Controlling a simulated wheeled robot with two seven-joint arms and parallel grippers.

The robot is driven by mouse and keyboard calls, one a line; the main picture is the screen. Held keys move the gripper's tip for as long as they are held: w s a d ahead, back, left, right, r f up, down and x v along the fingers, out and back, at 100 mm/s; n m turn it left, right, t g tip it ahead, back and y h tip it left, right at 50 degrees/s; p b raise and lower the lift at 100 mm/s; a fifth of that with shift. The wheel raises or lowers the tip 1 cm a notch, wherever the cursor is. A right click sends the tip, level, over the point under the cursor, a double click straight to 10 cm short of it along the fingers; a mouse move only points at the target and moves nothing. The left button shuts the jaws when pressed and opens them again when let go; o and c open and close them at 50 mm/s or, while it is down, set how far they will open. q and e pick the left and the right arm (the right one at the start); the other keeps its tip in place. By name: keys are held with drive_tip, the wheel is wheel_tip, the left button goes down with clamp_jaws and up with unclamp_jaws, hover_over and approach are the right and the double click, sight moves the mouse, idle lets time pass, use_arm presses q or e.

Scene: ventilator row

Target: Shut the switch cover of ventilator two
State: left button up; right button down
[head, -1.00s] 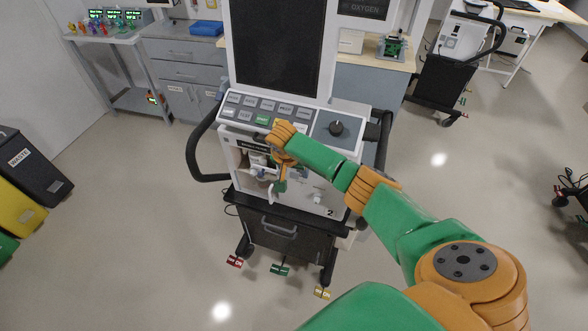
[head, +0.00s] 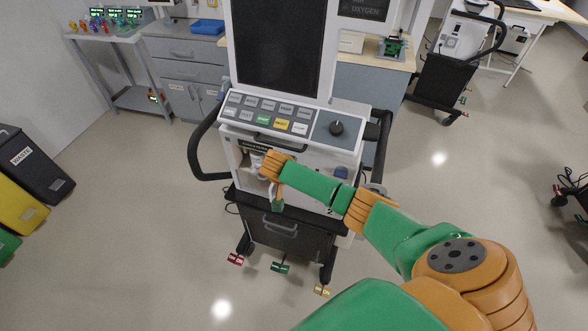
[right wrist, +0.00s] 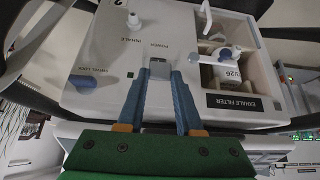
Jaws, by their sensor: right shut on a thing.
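Ventilator two (head: 318,165) stands in the middle of the head view, with a "2" on its lower front. My right arm reaches in from the lower right, its wrist in front of the ventilator's white front face and hiding part of it. In the right wrist view my right gripper (right wrist: 161,78) has its two blue fingers at the front panel. They are closed about a small pale grey switch cover (right wrist: 159,68) below the "POWER" label. How far the cover stands open cannot be told. My left gripper is in no view.
Beside the cover in the right wrist view are the exhale filter bay (right wrist: 225,72) and a pale inhale port (right wrist: 133,22). A black side handle (head: 200,150) flanks the cart. Waste bins (head: 32,165) stand at far left. Open floor surrounds the cart.

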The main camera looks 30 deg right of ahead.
use_arm(q)
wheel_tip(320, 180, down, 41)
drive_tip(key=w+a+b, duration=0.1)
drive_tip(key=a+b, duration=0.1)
drive_tip(key=b, duration=3.9)
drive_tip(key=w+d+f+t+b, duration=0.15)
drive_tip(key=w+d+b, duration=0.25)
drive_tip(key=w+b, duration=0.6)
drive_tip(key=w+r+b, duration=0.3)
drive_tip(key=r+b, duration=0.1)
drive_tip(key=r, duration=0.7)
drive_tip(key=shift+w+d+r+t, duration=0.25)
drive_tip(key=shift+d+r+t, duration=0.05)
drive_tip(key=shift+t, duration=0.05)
use_arm(e)
wheel_tip(320, 180, down, 12)
drive_tip(key=w+d+t+h, duration=0.1)
drive_tip(key=d+t+h, duration=0.1)
drive_tip(key=t+h, duration=0.9)
drive_tip(key=shift+w+d+r+t+h, duration=0.2)
drive_tip(key=shift+w+r+t+h, duration=0.15)
drive_tip(key=shift+h, duration=1.75)
drive_tip(key=shift+f, duration=0.1)
